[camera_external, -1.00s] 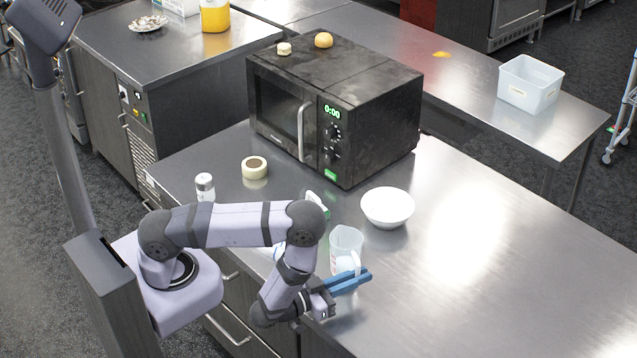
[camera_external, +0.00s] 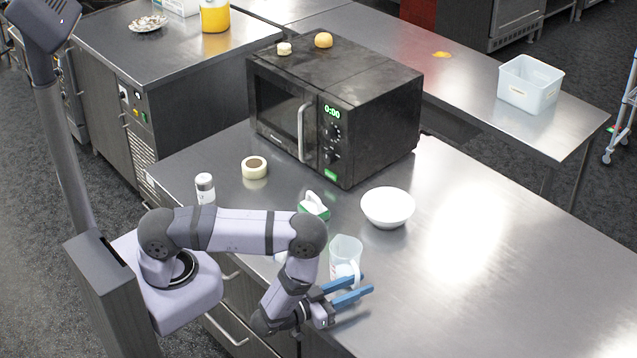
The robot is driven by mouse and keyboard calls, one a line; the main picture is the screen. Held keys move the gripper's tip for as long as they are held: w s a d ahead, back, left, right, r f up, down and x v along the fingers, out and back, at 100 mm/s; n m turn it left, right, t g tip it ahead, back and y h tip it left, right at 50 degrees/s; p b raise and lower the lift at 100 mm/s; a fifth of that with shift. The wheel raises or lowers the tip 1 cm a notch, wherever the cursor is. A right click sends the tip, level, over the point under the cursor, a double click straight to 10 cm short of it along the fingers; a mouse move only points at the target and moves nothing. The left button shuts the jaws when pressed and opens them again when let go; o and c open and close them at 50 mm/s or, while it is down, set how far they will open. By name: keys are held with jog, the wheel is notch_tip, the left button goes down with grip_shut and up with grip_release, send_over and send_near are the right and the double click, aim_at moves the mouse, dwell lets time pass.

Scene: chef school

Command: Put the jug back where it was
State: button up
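The clear measuring jug (camera_external: 346,252) stands upright on the steel counter, in front of the white bowl. Its handle side faces my gripper. My gripper (camera_external: 358,284) is low over the counter at the jug's near side. Its two blue fingers are spread apart and point to the right. The fingers overlap the lower part of the jug in this view; I cannot tell whether the far finger touches the jug or its handle. Nothing is seen held between the fingers.
A white bowl (camera_external: 387,208) stands behind the jug. A green and white item (camera_external: 314,205) lies to its left. A black microwave (camera_external: 335,105) stands further back. A roll of tape (camera_external: 255,168) and a white-capped shaker (camera_external: 205,188) are at left. The counter's right side is clear.

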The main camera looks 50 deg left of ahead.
jog(key=shift+s+r, duration=0.1)
jog(key=shift+r, duration=0.05)
jog(key=shift+v, duration=0.95)
jog(key=shift+s+r+p, duration=0.2)
jog(key=shift+s+p, duration=0.1)
jog(key=shift+p, duration=0.45)
jog(key=shift+s+r+p, duration=0.1)
jog(key=shift+s+p, duration=0.2)
jog(key=shift+p, duration=0.9)
jog(key=p+v, duration=0.1)
jog(key=p, duration=0.3)
jog(key=shift+s+a, duration=0.25)
jog(key=v, duration=0.4)
jog(key=p+v, duration=0.1)
jog(key=shift+s+f, duration=0.35)
jog(key=shift+s, duration=0.05)
jog(key=shift+s+a, duration=0.3)
jog(key=shift+s, duration=0.35)
jog(key=shift+d, duration=0.15)
